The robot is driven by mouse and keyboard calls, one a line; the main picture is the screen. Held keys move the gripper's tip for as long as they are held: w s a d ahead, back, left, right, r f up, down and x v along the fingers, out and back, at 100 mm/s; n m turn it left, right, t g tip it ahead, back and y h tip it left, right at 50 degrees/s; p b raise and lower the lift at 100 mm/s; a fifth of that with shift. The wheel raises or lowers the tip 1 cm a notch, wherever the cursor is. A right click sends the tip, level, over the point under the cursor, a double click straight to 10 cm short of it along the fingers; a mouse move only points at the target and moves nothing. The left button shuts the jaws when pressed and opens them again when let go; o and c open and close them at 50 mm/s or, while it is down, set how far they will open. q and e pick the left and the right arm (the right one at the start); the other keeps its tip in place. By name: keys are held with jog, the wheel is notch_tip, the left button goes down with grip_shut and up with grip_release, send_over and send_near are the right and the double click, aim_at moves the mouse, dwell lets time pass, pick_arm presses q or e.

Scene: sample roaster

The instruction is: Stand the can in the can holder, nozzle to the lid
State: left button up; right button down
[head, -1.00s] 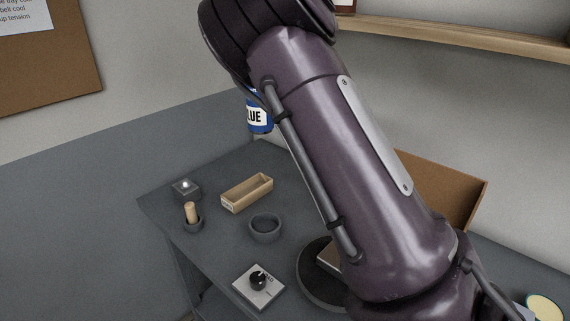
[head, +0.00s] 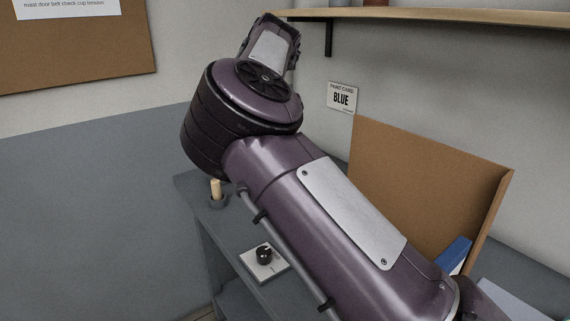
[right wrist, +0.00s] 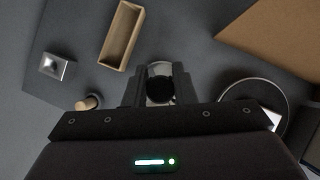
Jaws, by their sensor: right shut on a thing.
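My right gripper (right wrist: 160,90) shows in the right wrist view, with its two fingers shut on a dark, round-ended thing with a pale edge (right wrist: 160,69). This looks like the can seen from its end, but its label and nozzle do not show. In the head view my right arm hides the gripper and the can. The can holder is not clearly visible in either view; the area under the gripper is covered. I cannot tell whether the can touches anything below. My left gripper is not in view.
A wooden tray (right wrist: 132,15) lies beside the gripper. A wooden peg in a dark cup (head: 215,189) and a dial on a pale plate (head: 264,262) stand on the grey table. A brown panel (head: 420,185) stands behind my arm. A BLUE card (head: 342,98) hangs on the wall.

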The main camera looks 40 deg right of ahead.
notch_tip(320, 180, down, 3)
jog(key=shift+r, duration=0.15)
jog(key=shift+f, duration=0.5)
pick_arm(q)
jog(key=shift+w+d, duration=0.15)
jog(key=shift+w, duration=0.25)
pick_arm(e)
notch_tip(320, 180, down, 4)
jog(key=shift+r, duration=0.1)
jog(key=c, duration=1.6)
grip_release()
jog(key=shift+s+f, duration=0.1)
jog(key=shift+f, duration=0.1)
jog(key=shift+c, duration=0.2)
jog(key=o, duration=0.5)
jog(key=shift+c, duration=0.2)
